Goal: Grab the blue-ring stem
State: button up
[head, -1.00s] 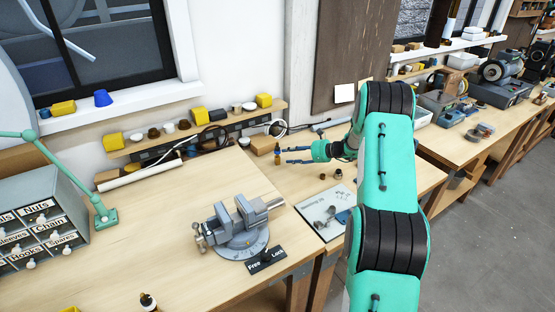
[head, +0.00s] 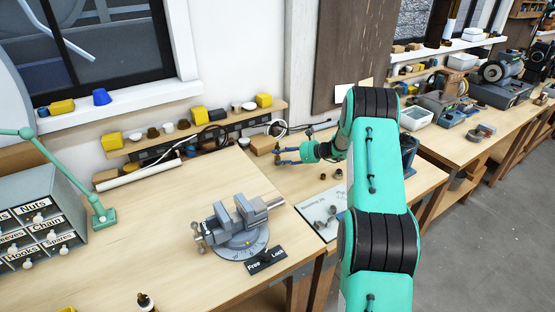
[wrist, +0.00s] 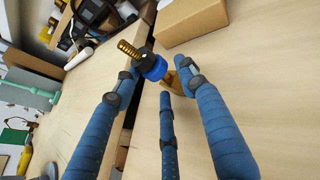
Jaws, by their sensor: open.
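The blue-ring stem (wrist: 152,66) shows in the wrist view as a blue ring on a dark body, with a brass threaded end pointing up and left. A brass-coloured part shows on the other side of the ring. My gripper (wrist: 156,76) has blue fingers spread apart, with the stem at their tips, between the left and right fingers. I cannot tell whether any finger touches it. In the head view my gripper (head: 288,155) is low over the far part of the right-hand bench, pointing left.
A cardboard box (wrist: 190,20) lies just beyond the stem. A grey vise (head: 240,222) stands on the left bench, near a gap between benches. A white sheet (head: 322,212) with small parts lies in front of my gripper. A shelf (head: 215,122) runs along the wall.

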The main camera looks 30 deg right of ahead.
grip_shut()
jog(key=shift+r, duration=0.15)
dwell(0.4)
jog(key=shift+r, duration=0.6)
jog(key=s+a+r+p, duration=0.1)
jog(key=s+a, duration=0.2)
jog(key=s, duration=0.4)
jog(key=s+a+r+p, duration=0.2)
jog(key=s+a, duration=0.1)
jog(key=s, duration=0.4)
jog(key=shift+s+r+p, duration=0.3)
jog(key=shift+s, duration=0.1)
